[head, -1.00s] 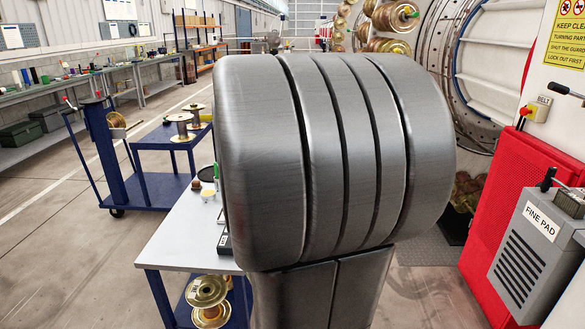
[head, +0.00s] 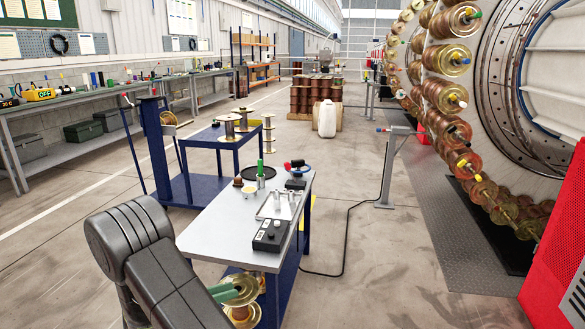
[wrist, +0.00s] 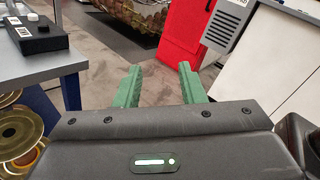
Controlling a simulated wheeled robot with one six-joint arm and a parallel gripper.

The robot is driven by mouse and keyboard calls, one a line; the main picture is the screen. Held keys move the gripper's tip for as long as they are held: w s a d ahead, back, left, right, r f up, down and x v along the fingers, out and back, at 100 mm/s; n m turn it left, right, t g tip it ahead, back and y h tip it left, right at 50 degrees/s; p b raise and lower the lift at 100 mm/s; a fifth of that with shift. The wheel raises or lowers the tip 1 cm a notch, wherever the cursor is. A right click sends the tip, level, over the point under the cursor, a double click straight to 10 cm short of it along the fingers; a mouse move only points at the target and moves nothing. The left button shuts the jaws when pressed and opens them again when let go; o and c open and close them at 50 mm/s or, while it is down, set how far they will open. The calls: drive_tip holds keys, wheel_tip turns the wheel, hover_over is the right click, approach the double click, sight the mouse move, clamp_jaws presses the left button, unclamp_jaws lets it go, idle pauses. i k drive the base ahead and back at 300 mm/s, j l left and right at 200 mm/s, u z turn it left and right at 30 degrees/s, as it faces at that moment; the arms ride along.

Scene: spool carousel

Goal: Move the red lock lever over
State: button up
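I cannot make out a red lock lever for certain in either view now. A grey post (head: 391,165) with a blue-tipped head stands on the floor between the table and the spool carousel (head: 445,100). Its details are too small to tell. My gripper (wrist: 159,72) shows two green fingers in the wrist view. They are apart, with only floor and a red panel seen beyond them. In the head view, my dark arm fills the lower left, and a green finger shows beside the table's near end. Nothing is held.
A grey-topped table (head: 215,235) bears a black box (head: 270,236), a tray and small items. Brass spools (head: 242,290) sit on its lower shelf. A blue cart (head: 215,138) stands behind. A red panel (head: 555,235) stands at right.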

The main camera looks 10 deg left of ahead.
sight(287, 166)
drive_tip(key=i+l+u, duration=0.3)
drive_tip(key=i+l, duration=1.05)
drive_tip(key=i+l+u, duration=0.1)
drive_tip(key=i, duration=0.4)
drive_tip(key=i+l+u, duration=0.1)
drive_tip(key=i+l, duration=0.2)
drive_tip(key=i, duration=0.2)
drive_tip(key=i+j+u, duration=0.15)
drive_tip(key=i, duration=0.4)
drive_tip(key=i+j, duration=0.25)
drive_tip(key=j, duration=0.2)
